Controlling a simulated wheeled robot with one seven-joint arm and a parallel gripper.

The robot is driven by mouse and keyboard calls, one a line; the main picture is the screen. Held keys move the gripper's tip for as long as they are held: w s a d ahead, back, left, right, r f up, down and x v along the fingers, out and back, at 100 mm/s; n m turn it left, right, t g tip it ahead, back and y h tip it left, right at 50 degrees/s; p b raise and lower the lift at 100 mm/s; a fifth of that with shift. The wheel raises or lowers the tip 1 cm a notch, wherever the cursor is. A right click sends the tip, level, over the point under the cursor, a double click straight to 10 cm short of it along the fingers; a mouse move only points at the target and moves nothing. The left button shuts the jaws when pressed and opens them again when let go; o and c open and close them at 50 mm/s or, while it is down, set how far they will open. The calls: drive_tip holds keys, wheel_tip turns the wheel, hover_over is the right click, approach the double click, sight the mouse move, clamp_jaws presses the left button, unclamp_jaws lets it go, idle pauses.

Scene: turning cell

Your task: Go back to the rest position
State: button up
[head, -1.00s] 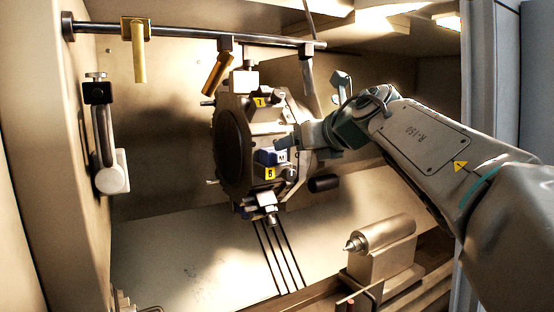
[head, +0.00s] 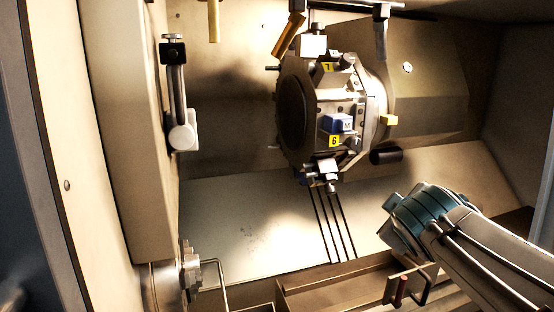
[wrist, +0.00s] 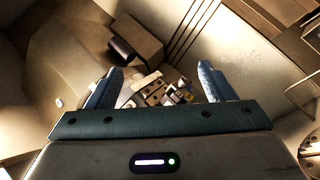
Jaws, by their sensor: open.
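My gripper (wrist: 160,70) is open in the wrist view, with its two blue-grey fingers apart and nothing between their tips. Beyond the fingers the tool turret shows small and partly covered. In the head view my arm comes in from the lower right, and its teal end is to the right of and below the turret (head: 293,112), clear of it. The turret carries yellow labels 7 and 6. A blue block (head: 331,123) sits in it just above label 6.
A rail with hanging yellow pieces (head: 214,20) runs above. A probe-like arm with a white end (head: 183,137) is on the left wall. A black cylinder (head: 385,157) juts out right of the turret. The pale sloping floor (head: 240,225) left of my arm is clear.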

drive_tip(key=s+a+f+m+g+y, duration=0.2)
drive_tip(key=s+a+f+m+g, duration=0.2)
drive_tip(key=s+f, duration=0.3)
drive_tip(key=s+a+f+m+g+y, duration=0.1)
drive_tip(key=s+a+f+m+g, duration=0.2)
drive_tip(key=s+f, duration=0.5)
drive_tip(key=shift+s+a+f+m+g+y, duration=0.3)
drive_tip(key=shift+a+f+m+g+y, duration=0.15)
drive_tip(key=shift+a+f, duration=0.45)
drive_tip(key=shift+d, duration=0.15)
drive_tip(key=shift+c, duration=0.4)
